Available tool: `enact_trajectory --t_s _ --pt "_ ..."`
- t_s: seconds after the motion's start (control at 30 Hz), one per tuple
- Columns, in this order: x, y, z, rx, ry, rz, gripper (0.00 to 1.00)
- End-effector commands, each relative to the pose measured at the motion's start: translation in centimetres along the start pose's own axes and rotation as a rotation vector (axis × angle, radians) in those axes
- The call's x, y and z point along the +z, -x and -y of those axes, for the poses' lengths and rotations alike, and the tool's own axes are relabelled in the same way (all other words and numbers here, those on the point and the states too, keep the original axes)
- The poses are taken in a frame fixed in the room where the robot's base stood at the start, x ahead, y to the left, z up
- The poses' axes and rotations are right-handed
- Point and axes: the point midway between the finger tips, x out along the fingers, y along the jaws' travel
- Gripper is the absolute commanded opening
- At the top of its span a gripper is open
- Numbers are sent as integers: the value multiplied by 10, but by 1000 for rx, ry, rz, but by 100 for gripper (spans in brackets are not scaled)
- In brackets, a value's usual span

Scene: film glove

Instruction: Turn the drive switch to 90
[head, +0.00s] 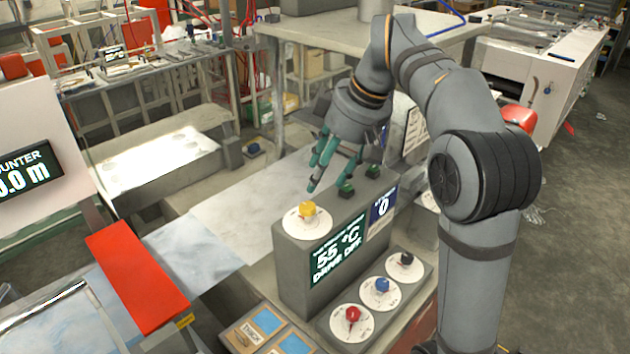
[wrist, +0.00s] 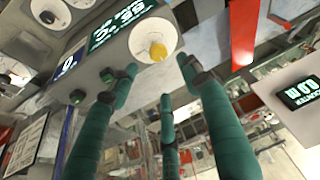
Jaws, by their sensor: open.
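A grey control box (head: 290,262) carries a yellow knob (head: 307,209) on a white dial, with a display reading 55 °C and apparently DRIVE OFF. A lower panel (head: 412,298) holds a red knob (head: 352,314), a blue knob (head: 382,285) and a black knob (head: 406,259) on white dials. No label shows which is the drive switch. My gripper (head: 328,178), with green fingers, is open and empty above the box, behind and right of the yellow knob. In the wrist view the yellow knob (wrist: 158,51) lies beyond the spread fingertips (wrist: 160,78), apart from them.
Two green buttons (head: 372,170) sit on the box top near my fingers. A blue display (head: 382,212) reading 0 is on its front. A red bar (head: 137,276) and a counter display (head: 22,184) are at left. Two blue-topped boxes (head: 267,322) lie in front.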

Motion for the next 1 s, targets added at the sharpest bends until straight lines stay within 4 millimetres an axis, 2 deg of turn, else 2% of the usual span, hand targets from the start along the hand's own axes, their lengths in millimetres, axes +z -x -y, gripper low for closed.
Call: enact_trajectory --t_s 0.17,0.4,0.6,0.77,1.0 --pt "0 -14 -1 -2 1 -1 48" --pt "0 -58 -1 -3 0 1 48" --pt "0 -88 -2 -2 -1 0 48" --pt "0 -99 -2 0 -3 -1 48" --pt "-1 -101 -2 1 -2 -3 48"
